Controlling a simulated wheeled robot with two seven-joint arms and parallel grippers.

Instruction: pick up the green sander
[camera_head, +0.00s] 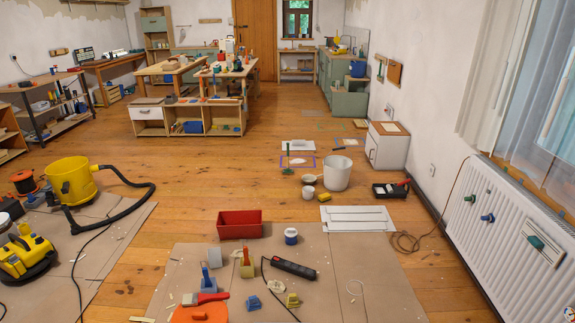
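I cannot tell for certain which thing is the green sander. On the cardboard in front, an olive-green block (246,269) has a reddish upright part on top. A blue block (208,284) with an upright blue part stands to its left, and a small yellow-olive block (292,300) lies to its right. A dark green piece (536,242) also shows on a pale board at the radiator on the right. Neither of my grippers is in view.
An orange case (200,313) is at the front edge. A yellow vacuum (72,180) stands left. Bare floor separates the two cardboard sheets.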

